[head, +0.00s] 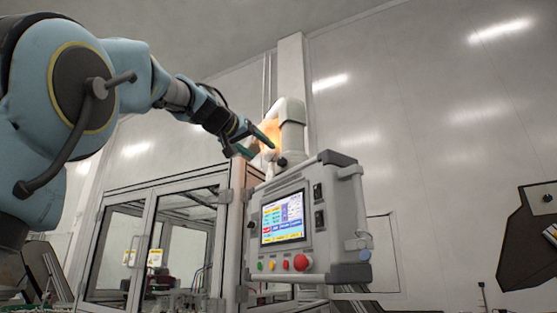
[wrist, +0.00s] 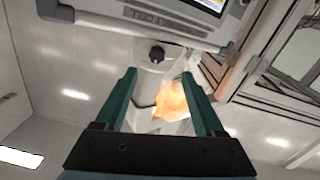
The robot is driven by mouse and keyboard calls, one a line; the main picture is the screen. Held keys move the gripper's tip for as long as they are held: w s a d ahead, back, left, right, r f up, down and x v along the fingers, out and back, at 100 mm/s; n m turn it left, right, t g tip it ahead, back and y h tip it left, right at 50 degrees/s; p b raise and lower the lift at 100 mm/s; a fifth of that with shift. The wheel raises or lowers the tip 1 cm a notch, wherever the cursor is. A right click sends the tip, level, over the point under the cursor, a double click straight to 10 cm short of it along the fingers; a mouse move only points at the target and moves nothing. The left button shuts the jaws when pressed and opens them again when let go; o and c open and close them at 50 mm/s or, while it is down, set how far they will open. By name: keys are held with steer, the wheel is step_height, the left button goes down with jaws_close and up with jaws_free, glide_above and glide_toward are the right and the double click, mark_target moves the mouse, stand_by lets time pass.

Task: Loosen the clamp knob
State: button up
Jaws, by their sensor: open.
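The clamp knob is a small dark round knob (wrist: 156,54) on the pale support arm (wrist: 151,82) behind the control panel. In the wrist view it sits just beyond the fingertips, roughly midway between them. A small dark knob (head: 281,161) also shows in the head view at the foot of that support arm (head: 291,125), above the panel. My gripper (head: 261,147) reaches in from the left near it. Its two teal fingers are spread and empty in the wrist view (wrist: 158,76). The knob appears clear of both fingers.
The control panel (head: 331,215) with screen and buttons hangs below the knob. A glowing orange part (wrist: 172,99) lies beside the support arm, near the right finger in the wrist view. A framed glass enclosure (head: 180,230) stands left of the panel. A dark panel (head: 530,240) stands far right.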

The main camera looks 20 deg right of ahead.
mark_target(280, 161)
steer(key=p+x, duration=0.2)
steer(key=x, duration=0.1)
steer(key=p+x, duration=0.2)
steer(key=x, duration=0.1)
steer(key=r+p+x, duration=0.1)
steer(key=p+x, duration=0.1)
steer(key=x, duration=0.1)
steer(key=shift+d, duration=0.25)
steer(key=shift+w+d+f+p, duration=0.15)
steer(key=shift+w+d+p, duration=0.15)
steer(key=shift+d, duration=0.15)
steer(key=shift+c, duration=0.3)
jaws_close()
